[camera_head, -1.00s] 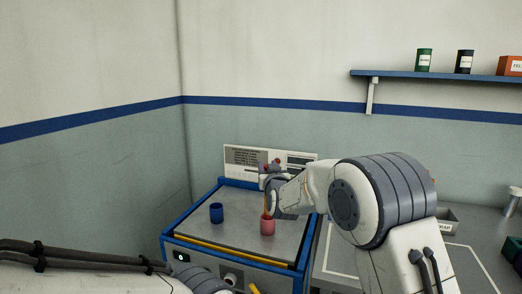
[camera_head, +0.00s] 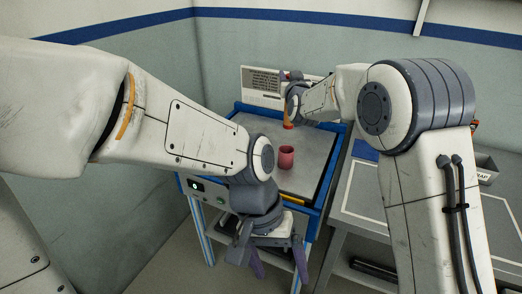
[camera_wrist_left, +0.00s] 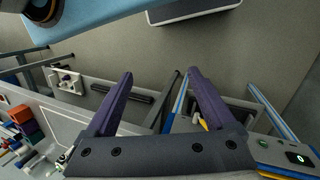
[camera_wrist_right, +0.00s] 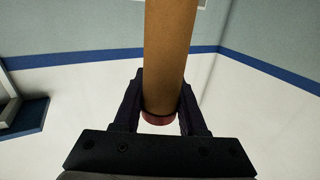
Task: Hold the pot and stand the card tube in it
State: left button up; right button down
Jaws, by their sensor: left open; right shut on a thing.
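The pink-red pot (camera_head: 286,158) stands upright on the grey top of the blue-framed machine in the head view. The brown card tube (camera_wrist_right: 166,55) is in my right gripper (camera_wrist_right: 160,85), between its fingers, with a red end low between them. In the head view the tube's orange-brown end (camera_head: 288,125) shows above the pot in the picture, apart from it. My left gripper (camera_head: 277,263) is open and empty, fingers downward, in front of the machine's front edge. It also shows empty in the left wrist view (camera_wrist_left: 160,85).
The machine's grey top (camera_head: 318,150) has free room around the pot. A white panel (camera_head: 260,85) stands at its back. A grey bench (camera_head: 350,205) is on the right, with a bin (camera_head: 485,168). My left arm covers the machine's left part.

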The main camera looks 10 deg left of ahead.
pick_arm(q)
jog(key=w+d+f+n+h, duration=0.1)
jog(key=w+d+n+h, duration=0.35)
jog(key=w+n, duration=0.6)
jog(key=n+t+h, duration=0.3)
jog(key=n+t, duration=0.7)
jog(key=n, duration=0.7)
send_near(280, 160)
jog(key=shift+f+m, duration=0.15)
jog(key=shift+m, duration=0.1)
jog(key=shift+w+d+f+h, duration=0.1)
jog(key=shift+w+h, duration=0.05)
jog(key=shift+h, duration=0.1)
jog(key=x, duration=1.1)
jog(key=shift+w+d+f, duration=0.1)
jog(key=shift+d+f, duration=0.05)
jog(key=shift+d, duration=0.05)
